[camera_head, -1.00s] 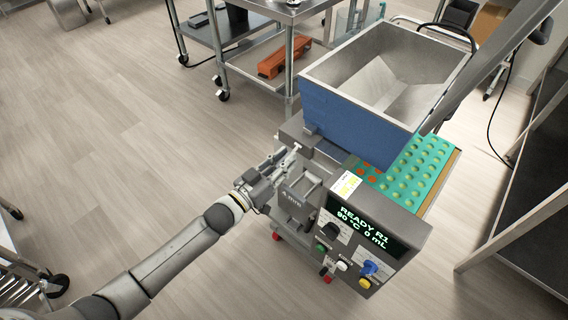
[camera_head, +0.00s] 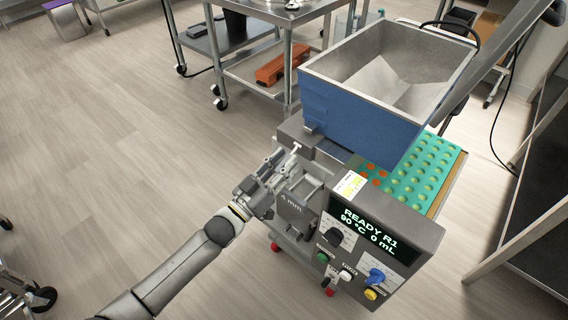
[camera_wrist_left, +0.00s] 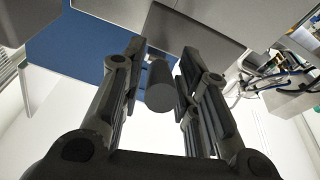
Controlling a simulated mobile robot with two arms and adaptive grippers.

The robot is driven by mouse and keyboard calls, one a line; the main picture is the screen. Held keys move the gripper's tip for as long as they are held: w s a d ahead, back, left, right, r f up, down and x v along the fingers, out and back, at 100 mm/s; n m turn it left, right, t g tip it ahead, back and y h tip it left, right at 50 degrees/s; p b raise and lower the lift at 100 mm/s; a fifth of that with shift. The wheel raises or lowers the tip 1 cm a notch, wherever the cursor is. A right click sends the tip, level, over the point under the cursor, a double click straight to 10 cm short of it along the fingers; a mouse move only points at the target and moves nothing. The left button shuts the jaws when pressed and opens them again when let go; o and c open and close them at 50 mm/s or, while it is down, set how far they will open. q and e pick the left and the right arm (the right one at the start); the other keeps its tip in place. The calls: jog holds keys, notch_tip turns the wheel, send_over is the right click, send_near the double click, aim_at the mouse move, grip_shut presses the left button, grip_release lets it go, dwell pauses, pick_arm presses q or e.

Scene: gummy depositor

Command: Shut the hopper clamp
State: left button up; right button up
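The depositor's blue hopper (camera_head: 360,118) with its open steel bin stands on the machine. The grey clamp area (camera_head: 300,190) is on the machine's left side, below the hopper. My left gripper (camera_head: 288,163) is beside it. In the left wrist view a dark round-ended handle (camera_wrist_left: 160,88) stands between the fingers of my left gripper (camera_wrist_left: 160,60). The fingers are apart, with a narrow gap seen on each side of the handle. The blue hopper wall (camera_wrist_left: 65,45) shows behind them. I cannot tell whether the clamp is shut. My right gripper is not in view.
The control panel (camera_head: 372,237) reads "READY R1 90 °C 0 mL", with a blue knob (camera_head: 376,276) and several buttons. A green mould tray (camera_head: 425,170) sits under the hopper. A steel cart (camera_head: 262,50) stands behind.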

pick_arm(q)
jog(key=shift+o, duration=0.6)
jog(key=shift+s+a, duration=0.1)
jog(key=shift+s, duration=0.05)
jog(key=v, duration=1.1)
jog(key=shift+s+a, duration=0.2)
jog(key=shift+s, duration=0.05)
jog(key=shift+f, duration=0.1)
